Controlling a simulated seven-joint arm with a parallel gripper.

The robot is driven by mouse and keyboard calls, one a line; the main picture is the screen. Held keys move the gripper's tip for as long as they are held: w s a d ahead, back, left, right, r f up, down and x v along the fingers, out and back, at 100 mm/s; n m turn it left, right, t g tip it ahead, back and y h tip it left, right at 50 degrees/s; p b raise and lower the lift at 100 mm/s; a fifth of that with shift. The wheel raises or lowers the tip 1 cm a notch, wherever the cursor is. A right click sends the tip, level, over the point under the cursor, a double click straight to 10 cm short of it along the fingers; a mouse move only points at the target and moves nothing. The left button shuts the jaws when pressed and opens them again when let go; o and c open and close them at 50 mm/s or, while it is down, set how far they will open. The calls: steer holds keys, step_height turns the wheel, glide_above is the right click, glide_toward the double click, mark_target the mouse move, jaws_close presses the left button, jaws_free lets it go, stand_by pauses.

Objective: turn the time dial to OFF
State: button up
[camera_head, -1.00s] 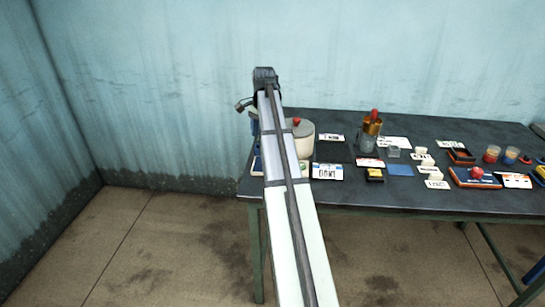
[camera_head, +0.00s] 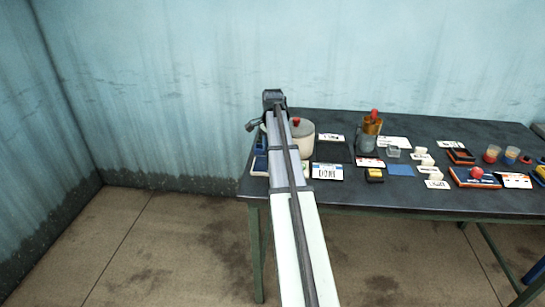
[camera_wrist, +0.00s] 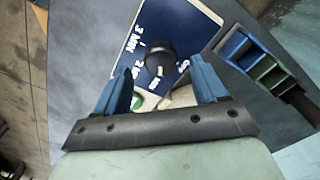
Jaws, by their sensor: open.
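The time dial (camera_wrist: 161,57) is a dark round knob on a blue panel (camera_wrist: 195,22) with white lettering, seen in the wrist view. The lettering is partly hidden, and I cannot read the OFF mark or the dial's setting clearly. My gripper (camera_wrist: 160,84) is open, with its two blue fingers apart on either side below the dial in the picture. The dial shows between and beyond the fingers; I cannot tell the remaining distance. In the head view my arm hides most of the panel (camera_head: 260,166) at the table's left end.
A blue and green slotted holder (camera_wrist: 258,58) lies right of the panel in the wrist view. A pale pot with a red knob (camera_head: 305,142) stands just right of my arm. Labels, cups and small blocks cover the dark table (camera_head: 340,196) further right.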

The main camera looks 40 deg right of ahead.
steer(key=shift+f, duration=1.5)
steer(key=c, duration=1.1)
steer(key=shift+o, duration=0.2)
steer(key=shift+n, duration=0.3)
steer(key=n, duration=0.5)
steer(key=shift+n, duration=0.3)
steer(key=n, duration=0.5)
steer(key=shift+n, duration=0.3)
